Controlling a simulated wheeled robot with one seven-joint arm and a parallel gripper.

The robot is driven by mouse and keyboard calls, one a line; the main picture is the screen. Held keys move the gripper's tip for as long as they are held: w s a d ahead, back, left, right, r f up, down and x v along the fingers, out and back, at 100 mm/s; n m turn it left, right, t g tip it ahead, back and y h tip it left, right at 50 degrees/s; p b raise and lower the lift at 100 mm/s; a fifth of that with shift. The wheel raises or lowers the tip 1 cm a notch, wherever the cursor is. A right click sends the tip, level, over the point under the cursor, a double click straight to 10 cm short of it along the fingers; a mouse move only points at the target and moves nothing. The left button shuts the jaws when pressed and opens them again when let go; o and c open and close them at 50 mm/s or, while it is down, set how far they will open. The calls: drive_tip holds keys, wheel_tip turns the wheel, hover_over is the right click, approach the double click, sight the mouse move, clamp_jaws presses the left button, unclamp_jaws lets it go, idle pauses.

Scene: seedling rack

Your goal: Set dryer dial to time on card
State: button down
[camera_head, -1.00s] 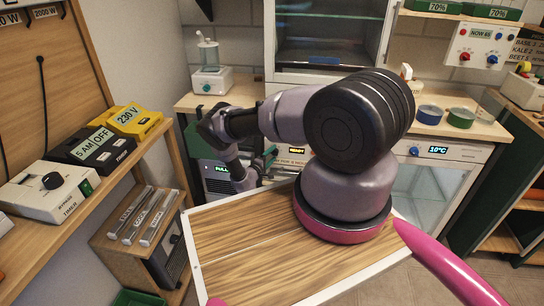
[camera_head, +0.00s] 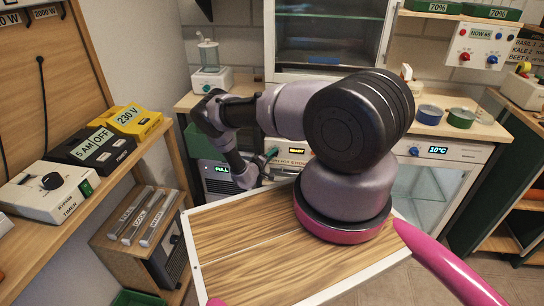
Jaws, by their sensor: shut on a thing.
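The dryer (camera_head: 285,162) is low under the back counter, with a lit yellowish READY display (camera_head: 297,141). Below the display is a pale card strip (camera_head: 292,152) with dark lettering; it is partly covered by my arm and too small to read surely. My gripper (camera_head: 269,163) is at the dryer's front, left of the card, small and partly hidden by my own wrist. It is shut on what seems to be the dryer dial. The dial itself and its setting cannot be made out.
A green-lit FULL unit (camera_head: 222,172) stands just left of my wrist. A left shelf holds a white timer box (camera_head: 48,190), a black 5 AM/OFF box (camera_head: 92,148) and a yellow 230 V box (camera_head: 135,119). A 10°C cabinet (camera_head: 437,152) stands right.

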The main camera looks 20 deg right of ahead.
drive_tip(key=m+t+y, duration=0.1)
drive_tip(key=m+y, duration=0.1)
drive_tip(key=m, duration=0.2)
drive_tip(key=m+t+y, duration=0.1)
drive_tip(key=m+y, duration=0.2)
drive_tip(key=m, duration=0.2)
drive_tip(key=d+m+t+y, duration=0.1)
drive_tip(key=m+y, duration=0.2)
drive_tip(key=m, duration=0.1)
drive_tip(key=shift+s+d+r+m, duration=0.1)
drive_tip(key=shift+s+r+m, duration=0.15)
drive_tip(key=shift+s+m, duration=0.1)
idle(0.3)
drive_tip(key=shift+t, duration=0.4)
drive_tip(key=shift+c, duration=2)
unclamp_jaws()
drive_tip(key=shift+s, duration=0.1)
